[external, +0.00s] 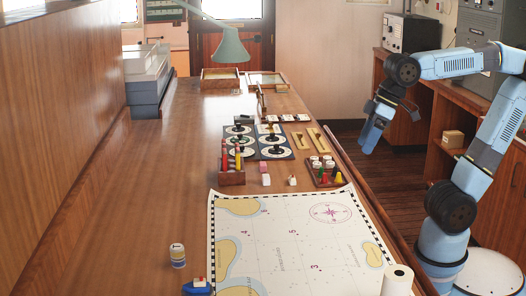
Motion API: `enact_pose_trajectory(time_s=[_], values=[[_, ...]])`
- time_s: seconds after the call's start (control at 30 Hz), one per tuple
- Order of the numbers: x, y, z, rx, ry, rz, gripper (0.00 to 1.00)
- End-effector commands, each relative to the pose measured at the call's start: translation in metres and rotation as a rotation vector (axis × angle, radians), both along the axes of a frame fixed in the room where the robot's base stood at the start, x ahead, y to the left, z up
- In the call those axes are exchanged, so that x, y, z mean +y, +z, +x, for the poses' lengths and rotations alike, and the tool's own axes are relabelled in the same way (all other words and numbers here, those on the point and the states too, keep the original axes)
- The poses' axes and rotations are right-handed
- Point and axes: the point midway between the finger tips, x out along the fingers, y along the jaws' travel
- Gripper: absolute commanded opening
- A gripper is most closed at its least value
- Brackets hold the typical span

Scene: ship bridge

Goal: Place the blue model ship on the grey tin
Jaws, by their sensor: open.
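The blue model ship (197,288) sits on the table at the bottom edge of the external view, partly cut off by the frame. It has a blue hull with white and a little red on top. A small upright cylinder (177,256), which looks like the grey tin, stands just behind it and to its left, with a pale top and a band around it. The two are apart. My gripper (367,147) is open and empty, pointing down off the table's right side, far from both.
A chart (285,235) covers the near right of the table, with a white paper roll (398,279) at its corner. Behind it stand a pencil holder (232,177), a small tray (326,174) and several round dials. A green lamp (231,46) overhangs the back.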

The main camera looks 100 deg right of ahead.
Motion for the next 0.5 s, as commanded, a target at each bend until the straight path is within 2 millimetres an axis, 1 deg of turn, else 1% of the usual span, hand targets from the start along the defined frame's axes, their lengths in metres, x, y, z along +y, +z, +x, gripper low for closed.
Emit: enact_pose_trajectory(time_s=[0.03, 0.1, 0.2, 0.33, 0.5], values=[[-0.003, -0.01, -0.017, -0.015, 0.028, -0.022, 0.85], [-0.006, -0.025, -0.034, -0.032, 0.075, -0.055, 0.85], [-0.009, -0.042, -0.054, -0.052, 0.128, -0.095, 0.85], [-0.012, -0.056, -0.069, -0.066, 0.17, -0.129, 0.85], [-0.012, -0.062, -0.074, -0.071, 0.186, -0.142, 0.85]])
